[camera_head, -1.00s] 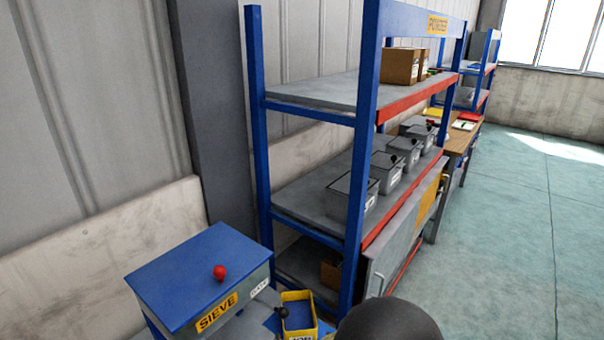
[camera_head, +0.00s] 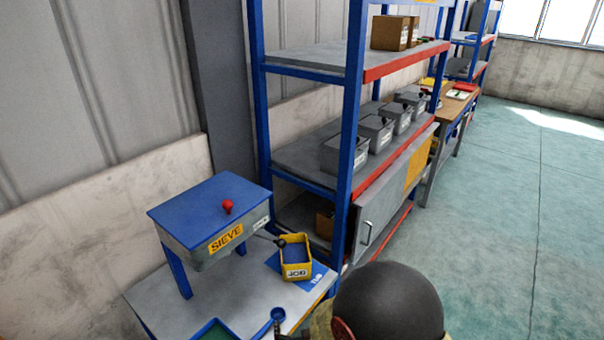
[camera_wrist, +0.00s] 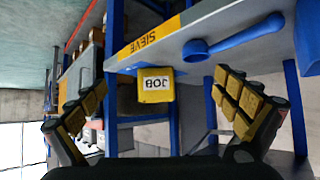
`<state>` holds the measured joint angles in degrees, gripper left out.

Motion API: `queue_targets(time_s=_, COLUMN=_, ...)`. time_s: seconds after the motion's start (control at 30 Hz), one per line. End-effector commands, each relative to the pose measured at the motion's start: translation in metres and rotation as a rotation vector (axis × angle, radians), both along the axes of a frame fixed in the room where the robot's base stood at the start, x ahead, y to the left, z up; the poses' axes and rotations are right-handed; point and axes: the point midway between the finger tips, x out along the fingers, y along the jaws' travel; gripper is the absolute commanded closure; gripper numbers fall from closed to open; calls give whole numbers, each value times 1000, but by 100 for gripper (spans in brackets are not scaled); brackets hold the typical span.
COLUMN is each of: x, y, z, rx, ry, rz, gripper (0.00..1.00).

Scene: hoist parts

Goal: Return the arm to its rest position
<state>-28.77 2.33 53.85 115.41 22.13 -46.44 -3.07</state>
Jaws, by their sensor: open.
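My gripper (camera_wrist: 162,78) shows in the wrist view with its two padded fingers spread wide at left and right. Nothing is held between them. The yellow JOB bin (camera_wrist: 156,84) appears between the fingers in that picture, beyond them. In the head view, a dark rounded part of my arm (camera_head: 390,300) shows at the bottom centre, right of the workbench; my gripper's fingers are not clearly visible there.
A grey workbench (camera_head: 165,296) holds a blue-lidded SIEVE box (camera_head: 208,208), the JOB bin (camera_head: 296,262) and a blue scoop (camera_head: 277,316). A blue-framed shelf (camera_head: 350,130) with grey boxes stands behind. Open floor (camera_head: 500,230) lies to the right.

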Motion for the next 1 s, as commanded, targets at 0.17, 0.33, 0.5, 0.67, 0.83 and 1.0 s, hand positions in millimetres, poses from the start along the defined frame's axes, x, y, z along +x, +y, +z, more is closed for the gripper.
queue_targets(time_s=0.17, x=-32, y=1, z=-29, rx=-22, ry=163, rz=32, gripper=0)
queue_targets(time_s=0.33, x=-69, y=6, z=-37, rx=-40, ry=350, rz=78, gripper=0)
queue_targets(time_s=0.5, x=-110, y=-1, z=-6, rx=-59, ry=555, rz=122, gripper=0)
queue_targets(time_s=0.67, x=-143, y=-26, z=53, rx=-80, ry=697, rz=141, gripper=0)
queue_targets(time_s=0.83, x=-182, y=-72, z=138, rx=-104, ry=783, rz=119, gripper=0)
queue_targets(time_s=1.0, x=-218, y=-124, z=217, rx=-113, ry=763, rz=49, gripper=0)
